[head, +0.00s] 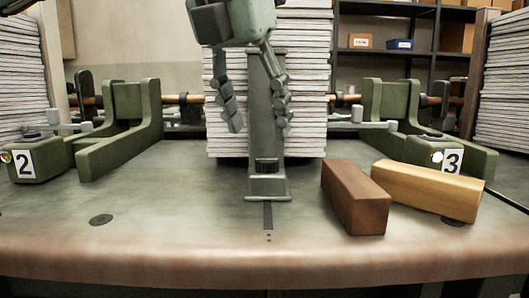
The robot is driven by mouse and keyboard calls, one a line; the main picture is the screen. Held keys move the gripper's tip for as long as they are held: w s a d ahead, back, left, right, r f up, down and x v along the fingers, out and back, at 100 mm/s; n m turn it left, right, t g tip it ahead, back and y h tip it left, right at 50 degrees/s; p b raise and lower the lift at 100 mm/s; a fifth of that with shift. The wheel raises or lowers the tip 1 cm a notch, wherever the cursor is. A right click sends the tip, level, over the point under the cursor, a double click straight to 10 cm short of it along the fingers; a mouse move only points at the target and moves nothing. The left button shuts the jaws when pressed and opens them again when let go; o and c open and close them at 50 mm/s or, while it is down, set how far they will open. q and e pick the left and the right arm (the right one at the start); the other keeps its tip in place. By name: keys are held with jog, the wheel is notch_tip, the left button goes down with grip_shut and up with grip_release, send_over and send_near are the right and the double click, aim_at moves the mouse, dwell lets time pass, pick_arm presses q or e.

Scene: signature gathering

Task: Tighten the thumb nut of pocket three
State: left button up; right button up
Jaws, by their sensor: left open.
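Pocket three is the green block and fence at the right, marked by a white label "3" (452,161). A dark round knob (433,134) sits on top of its block, and a small bright round piece (437,157) shows on its front beside the label. I cannot tell which of these is the thumb nut, or how tight it is. My left gripper (258,128) hangs from the top middle, open and empty, fingers pointing down in front of the central green post. It is well left of pocket three. My right gripper is out of view.
A red-brown block (355,197) and a tan wooden block (427,188) lie on the table in front of pocket three. The central post (267,185) and a paper stack (307,100) stand mid-table. The front left tabletop is clear.

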aim_at(266, 159)
pick_arm(q)
jog(key=x, duration=0.5)
jog(key=shift+w+d+f, duration=0.1)
jog(key=shift+f, duration=0.25)
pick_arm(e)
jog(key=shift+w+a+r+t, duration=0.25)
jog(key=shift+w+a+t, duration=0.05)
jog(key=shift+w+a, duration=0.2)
pick_arm(q)
jog(key=c, duration=1.2)
jog(key=shift+o, duration=0.2)
